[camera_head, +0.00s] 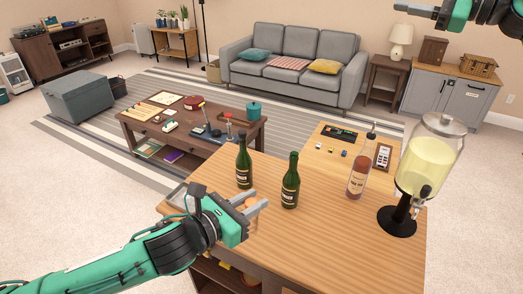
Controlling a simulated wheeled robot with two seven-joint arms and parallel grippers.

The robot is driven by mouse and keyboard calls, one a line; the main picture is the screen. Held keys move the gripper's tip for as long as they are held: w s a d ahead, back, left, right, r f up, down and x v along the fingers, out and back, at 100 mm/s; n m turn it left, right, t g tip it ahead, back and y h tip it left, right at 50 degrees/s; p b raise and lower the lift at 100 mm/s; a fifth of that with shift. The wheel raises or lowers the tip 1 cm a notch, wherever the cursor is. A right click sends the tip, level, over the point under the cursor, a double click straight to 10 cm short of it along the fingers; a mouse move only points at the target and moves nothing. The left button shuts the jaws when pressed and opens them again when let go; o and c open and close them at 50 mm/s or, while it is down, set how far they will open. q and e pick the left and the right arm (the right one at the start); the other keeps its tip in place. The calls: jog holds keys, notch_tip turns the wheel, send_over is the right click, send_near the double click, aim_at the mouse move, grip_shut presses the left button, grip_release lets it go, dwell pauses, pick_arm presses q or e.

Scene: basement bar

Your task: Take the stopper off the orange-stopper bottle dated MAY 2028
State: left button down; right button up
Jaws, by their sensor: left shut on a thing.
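My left gripper (262,202) is over the front left part of the wooden bar top (330,240). It is shut on a small orange thing (248,203), mostly hidden by the fingers; I cannot tell whether it is a stopper or whether a bottle is below it. Two dark green bottles with pale labels, one on the left (244,165) and one on the right (290,182), stand upright behind the gripper. A pink bottle (357,178) with a dark pourer stands farther right. No date is readable. My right gripper (400,9) is high at the top right, away from the bottles.
A drink dispenser (427,160) on a black stand (397,221) stands at the right of the bar top. Small items and a dark tray (339,133) lie toward the back. The front middle of the bar top is clear. A cluttered coffee table (180,150) is beyond.

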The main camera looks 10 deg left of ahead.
jog(key=s+a+f+n+g+h, duration=0.1)
jog(key=a+f+n+g, duration=0.15)
jog(key=a, duration=0.25)
jog(key=s+a+f+n+g, duration=0.2)
jog(key=a+f+n, duration=0.1)
jog(key=a, duration=0.2)
jog(key=n+g+h, duration=0.5)
jog(key=n+h, duration=0.8)
jog(key=n, duration=0.6)
send_over(251, 201)
jog(key=d, duration=0.2)
notch_tip(251, 201, down, 21)
jog(key=f, duration=0.3)
jog(key=a+f, duration=0.1)
jog(key=f, duration=0.7)
jog(key=shift+a+f, duration=0.1)
jog(key=shift+a, duration=0.25)
jog(key=c, duration=1)
pick_arm(q)
jog(key=c, duration=1.1)
grip_release()
